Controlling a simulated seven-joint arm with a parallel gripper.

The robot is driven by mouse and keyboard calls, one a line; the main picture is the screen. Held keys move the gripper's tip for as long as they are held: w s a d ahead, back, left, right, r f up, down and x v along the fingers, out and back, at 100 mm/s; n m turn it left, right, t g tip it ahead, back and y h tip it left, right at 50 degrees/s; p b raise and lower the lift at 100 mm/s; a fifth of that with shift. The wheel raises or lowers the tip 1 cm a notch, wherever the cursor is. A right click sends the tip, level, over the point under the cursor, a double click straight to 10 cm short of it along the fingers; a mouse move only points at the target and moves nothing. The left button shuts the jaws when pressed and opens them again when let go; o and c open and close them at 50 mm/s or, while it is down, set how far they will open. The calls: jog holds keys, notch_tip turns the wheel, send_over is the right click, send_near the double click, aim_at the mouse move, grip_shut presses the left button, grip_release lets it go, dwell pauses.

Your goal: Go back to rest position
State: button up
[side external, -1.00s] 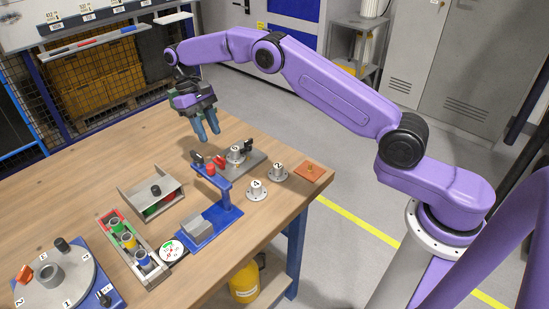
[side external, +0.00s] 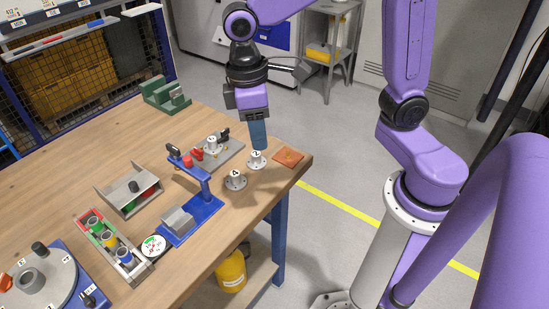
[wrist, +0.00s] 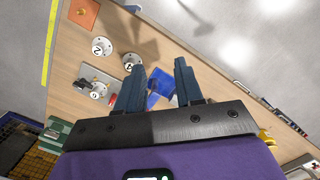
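My gripper (side external: 257,135) hangs fingers down near the right end of the bench. In the side view its fingertips overlap the white-topped flanged part marked 2 (side external: 256,160); I cannot tell the height from this view. In the wrist view my gripper (wrist: 161,78) has its two dark fingers apart with nothing held between them. There part 2 (wrist: 101,47) and the part marked 4 (wrist: 131,62) lie to the left of the fingers. Part 4 (side external: 235,181) stands on the bench beside part 2.
Another flanged part (side external: 212,145) sits on a grey plate fixture. A blue stand (side external: 203,200), an orange square plate (side external: 288,157), a grey open tray (side external: 112,200), a cup rack (side external: 98,224), a rotary disc (side external: 52,283) and a green stepped block (side external: 165,95) share the bench.

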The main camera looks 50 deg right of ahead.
jog(key=s+d+f+n, duration=0.1)
jog(key=s+d+n, duration=0.1)
jog(key=s+d, duration=0.2)
jog(key=s+d+f+n+t+y, duration=0.1)
jog(key=s+d, duration=0.4)
jog(key=s, duration=0.5)
jog(key=shift+s+f+n, duration=0.35)
jog(key=shift+s+n, duration=0.05)
jog(key=shift+n, duration=0.1)
jog(key=shift+d, duration=0.1)
dwell(0.4)
